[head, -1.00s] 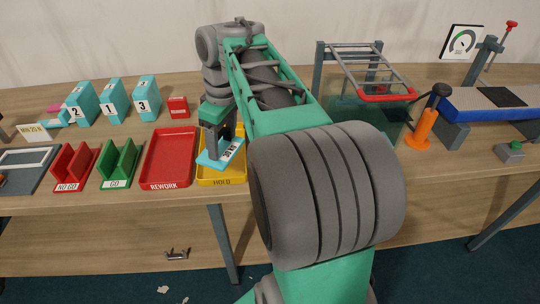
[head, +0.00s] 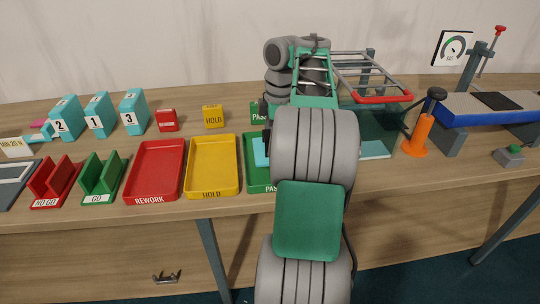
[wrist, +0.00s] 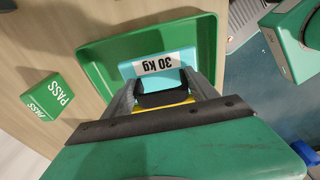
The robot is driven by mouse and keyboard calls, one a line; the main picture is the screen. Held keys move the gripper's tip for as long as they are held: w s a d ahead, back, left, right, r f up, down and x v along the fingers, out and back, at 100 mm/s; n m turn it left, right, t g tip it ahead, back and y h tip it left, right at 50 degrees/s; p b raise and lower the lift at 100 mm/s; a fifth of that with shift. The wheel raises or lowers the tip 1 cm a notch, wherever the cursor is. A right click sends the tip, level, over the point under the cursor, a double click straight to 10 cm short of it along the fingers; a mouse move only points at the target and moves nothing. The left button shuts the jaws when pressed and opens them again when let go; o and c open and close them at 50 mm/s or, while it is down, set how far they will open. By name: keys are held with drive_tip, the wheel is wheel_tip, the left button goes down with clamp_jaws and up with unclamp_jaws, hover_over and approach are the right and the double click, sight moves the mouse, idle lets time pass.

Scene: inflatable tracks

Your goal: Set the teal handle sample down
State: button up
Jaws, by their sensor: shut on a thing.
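The teal handle sample (wrist: 160,67), with a white "30 KG" label, is held between the fingers of my gripper (wrist: 165,92) in the wrist view. It is over the green PASS tray (wrist: 92,50); whether it touches the tray floor I cannot tell. In the head view a teal edge of the sample (head: 261,152) shows beside my arm, above the PASS tray (head: 253,178). My arm hides most of the gripper and the right part of that tray.
The yellow HOLD tray (head: 212,166) and red REWORK tray (head: 155,172) are empty to the left. A green PASS block (wrist: 48,97) stands behind the PASS tray. A frame with a red bar (head: 382,98) and an orange post (head: 417,135) stand at right.

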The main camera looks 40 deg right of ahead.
drive_tip(key=shift+w+d+f, duration=0.25)
drive_tip(key=shift+w+f, duration=0.1)
drive_tip(key=shift+f, duration=0.15)
drive_tip(key=f+b, duration=0.3)
drive_tip(key=f, duration=0.1)
drive_tip(key=shift+w+d, duration=0.2)
drive_tip(key=shift+w, duration=0.15)
drive_tip(key=shift+r, duration=0.15)
drive_tip(key=shift+f, duration=0.2)
drive_tip(key=o, duration=1.6)
drive_tip(key=shift+r, duration=0.1)
